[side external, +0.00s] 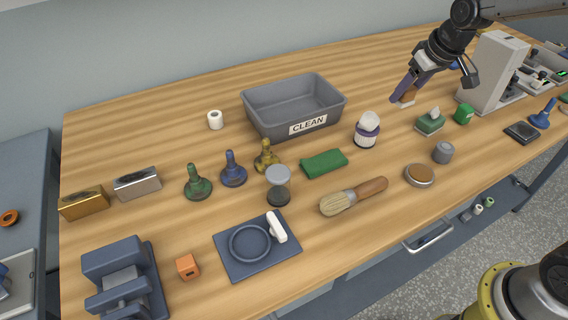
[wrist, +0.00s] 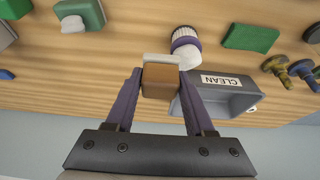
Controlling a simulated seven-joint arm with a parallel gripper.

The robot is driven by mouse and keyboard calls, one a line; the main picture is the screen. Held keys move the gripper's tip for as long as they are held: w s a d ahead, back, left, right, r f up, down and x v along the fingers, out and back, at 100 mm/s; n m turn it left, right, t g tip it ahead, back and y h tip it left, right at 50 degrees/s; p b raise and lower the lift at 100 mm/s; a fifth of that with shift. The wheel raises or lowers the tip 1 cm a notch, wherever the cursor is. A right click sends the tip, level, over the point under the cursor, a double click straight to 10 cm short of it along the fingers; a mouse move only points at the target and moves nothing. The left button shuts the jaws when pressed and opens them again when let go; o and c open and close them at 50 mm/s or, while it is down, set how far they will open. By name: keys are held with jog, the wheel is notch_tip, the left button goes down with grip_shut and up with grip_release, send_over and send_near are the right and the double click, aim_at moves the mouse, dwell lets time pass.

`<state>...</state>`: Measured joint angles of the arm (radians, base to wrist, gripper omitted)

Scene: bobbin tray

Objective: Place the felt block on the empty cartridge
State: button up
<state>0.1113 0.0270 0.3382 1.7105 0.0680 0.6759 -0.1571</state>
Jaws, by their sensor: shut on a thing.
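My gripper (side external: 403,97) is shut on a brown block with a pale layer on its far face, which I take for the felt block (side external: 408,95). In the wrist view the felt block (wrist: 160,82) sits between the two purple fingers of my gripper (wrist: 160,85). In the side view it is at the far right part of the table, behind the green tissue box; I cannot tell if it touches the table. I cannot tell for certain which thing is the empty cartridge. A gold box (side external: 84,203) and a silver box (side external: 138,183) with dark top openings stand at the far left.
A grey bin marked CLEAN (side external: 262,118), a white-and-purple round item (side external: 366,138), a green tissue box (side external: 430,126) and a tall grey machine (side external: 490,75) stand near my gripper. A green pad (side external: 324,163) and a brush (side external: 352,196) lie nearer the front.

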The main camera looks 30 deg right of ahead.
jog(key=s+a+r+n+y, duration=0.1)
jog(key=s+a+r+n, duration=0.25)
jog(key=a, duration=0.45)
jog(key=s+a+r+n+g+y, duration=0.1)
jog(key=s+a+r+n, duration=0.15)
jog(key=s+a, duration=0.45)
jog(key=s+a+r+n+y, duration=0.1)
jog(key=s+a+r+n, duration=0.15)
jog(key=a, duration=0.75)
send_near(271, 170)
jog(key=shift+w+a+f+n, duration=0.25)
jog(key=shift+w+a+f, duration=0.35)
jog(key=shift+w+f, duration=0.15)
jog(key=shift+w+a+f, duration=0.1)
jog(key=shift+f, duration=0.9)
jog(key=shift+w+a+f, duration=0.1)
jog(key=shift+w+f, duration=0.05)
jog(key=shift+f, duration=0.85)
jog(key=shift+f, duration=0.15)
jog(key=o, duration=1.3)
